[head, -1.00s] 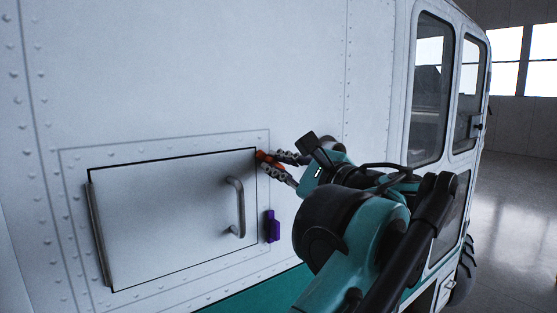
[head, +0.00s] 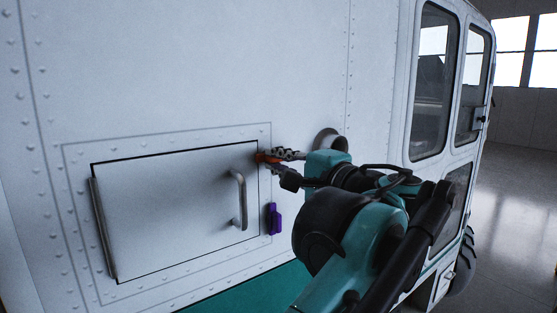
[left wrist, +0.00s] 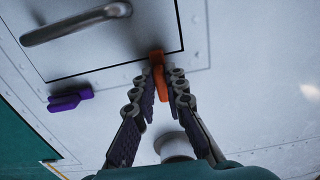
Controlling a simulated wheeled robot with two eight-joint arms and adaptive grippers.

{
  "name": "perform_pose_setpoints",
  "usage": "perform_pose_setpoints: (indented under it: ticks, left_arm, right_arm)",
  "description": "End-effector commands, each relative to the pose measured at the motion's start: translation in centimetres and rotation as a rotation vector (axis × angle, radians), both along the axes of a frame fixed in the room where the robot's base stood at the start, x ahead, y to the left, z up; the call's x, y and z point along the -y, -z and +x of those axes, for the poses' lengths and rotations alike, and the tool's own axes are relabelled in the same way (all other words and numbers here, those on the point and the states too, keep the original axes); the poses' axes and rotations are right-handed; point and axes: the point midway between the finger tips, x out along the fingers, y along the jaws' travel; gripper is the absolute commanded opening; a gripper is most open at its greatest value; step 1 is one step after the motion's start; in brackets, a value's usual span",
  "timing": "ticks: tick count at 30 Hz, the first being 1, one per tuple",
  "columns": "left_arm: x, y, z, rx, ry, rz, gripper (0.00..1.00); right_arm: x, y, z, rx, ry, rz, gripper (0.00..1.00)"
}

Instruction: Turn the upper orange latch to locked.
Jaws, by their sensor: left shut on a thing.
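The upper orange latch (head: 268,158) sits at the upper right corner of the closed hatch door (head: 170,215). In the head view it looks roughly level and partly hidden by fingers. My left gripper (head: 280,164) is shut on it. In the left wrist view the orange latch (left wrist: 157,60) runs between my left gripper's fingertips (left wrist: 160,78), with its end reaching to the door's edge line. A purple latch (head: 273,218) sits lower, beside the door's right edge, and stands upright; it also shows in the left wrist view (left wrist: 70,98). My right gripper is not in view.
A grey bar handle (head: 239,200) stands out from the door left of the latches. A round pipe opening (head: 328,138) protrudes from the white riveted wall just behind my left gripper. Cab windows (head: 432,85) are at the right, with open floor beyond.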

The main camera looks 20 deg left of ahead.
Motion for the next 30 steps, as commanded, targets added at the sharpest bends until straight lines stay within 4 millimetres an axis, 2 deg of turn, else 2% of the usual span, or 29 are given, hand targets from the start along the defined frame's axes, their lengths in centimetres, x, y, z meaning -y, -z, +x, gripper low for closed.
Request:
perform_pose_setpoints:
  ticks: [16, 17, 18, 19, 30]
  left_arm:
    - [-0.01, 0.12, -0.02, 0.017, -0.001, -0.016, 0.00]
    - [-0.01, 0.12, -0.02, 0.016, -0.001, -0.017, 0.20]
    - [-0.01, 0.11, -0.02, 0.017, -0.001, -0.016, 0.30]
    - [-0.01, 0.11, -0.02, 0.017, -0.001, -0.016, 0.33]
    - [0.49, 0.07, -0.32, 0.017, 0.001, -0.014, 0.33]
  right_arm:
    - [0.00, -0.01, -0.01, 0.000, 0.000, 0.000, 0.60]
    - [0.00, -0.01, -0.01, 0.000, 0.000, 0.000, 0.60]
    - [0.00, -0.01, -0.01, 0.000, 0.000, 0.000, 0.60]
    - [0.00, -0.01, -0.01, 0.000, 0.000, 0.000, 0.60]
    - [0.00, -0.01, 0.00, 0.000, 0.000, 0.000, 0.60]
